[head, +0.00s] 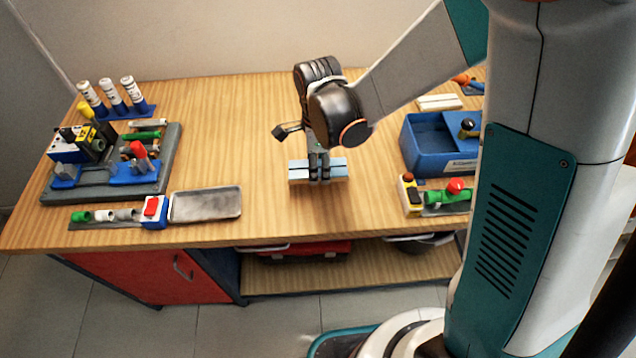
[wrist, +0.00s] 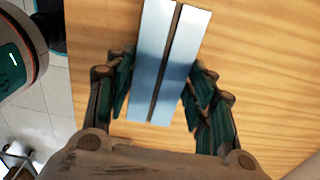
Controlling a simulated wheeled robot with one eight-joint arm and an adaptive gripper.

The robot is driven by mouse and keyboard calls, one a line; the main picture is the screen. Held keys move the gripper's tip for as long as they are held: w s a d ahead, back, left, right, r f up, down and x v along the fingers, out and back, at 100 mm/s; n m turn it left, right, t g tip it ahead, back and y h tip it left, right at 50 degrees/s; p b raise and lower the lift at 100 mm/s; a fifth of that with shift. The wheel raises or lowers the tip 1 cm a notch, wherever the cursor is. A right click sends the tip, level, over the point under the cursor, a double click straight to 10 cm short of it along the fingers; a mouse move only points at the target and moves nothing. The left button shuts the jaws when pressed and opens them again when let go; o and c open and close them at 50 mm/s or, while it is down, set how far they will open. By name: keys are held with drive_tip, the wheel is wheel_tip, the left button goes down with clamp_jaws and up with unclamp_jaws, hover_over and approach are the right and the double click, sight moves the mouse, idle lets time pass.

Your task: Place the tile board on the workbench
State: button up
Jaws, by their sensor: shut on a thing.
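The tile board (head: 299,171), a small pale block with a light blue-grey top, is at the middle of the workbench (head: 240,120). In the wrist view the tile board (wrist: 184,55) shows two shiny strips with a dark groove between them. My gripper (head: 319,177) comes down over its middle. In the wrist view my gripper (wrist: 160,95) has one finger at each long side of the board and is shut on it. The board looks level and at or just above the wooden top; I cannot tell whether it touches. Its underside is hidden.
A grey tray (head: 206,205) and a strip with green and white fittings (head: 103,216) lie left. A grey fixture board (head: 172,150) and several white tubes (head: 112,95) stand farther left. A blue bin (head: 425,160) and a red-button valve (head: 455,188) are right. Bare wood surrounds the tile board.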

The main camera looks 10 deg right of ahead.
sight(318, 185)
drive_tip(key=shift+f+b, duration=1.5)
drive_tip(key=shift+f, duration=1)
drive_tip(key=shift+f, duration=0.2)
drive_tip(key=o, duration=1.2)
drive_tip(key=shift+r, duration=0.15)
wheel_tip(318, 185, up, 12)
drive_tip(key=p, duration=0.3)
drive_tip(key=shift+r+p, duration=0.1)
drive_tip(key=shift+p, duration=0.25)
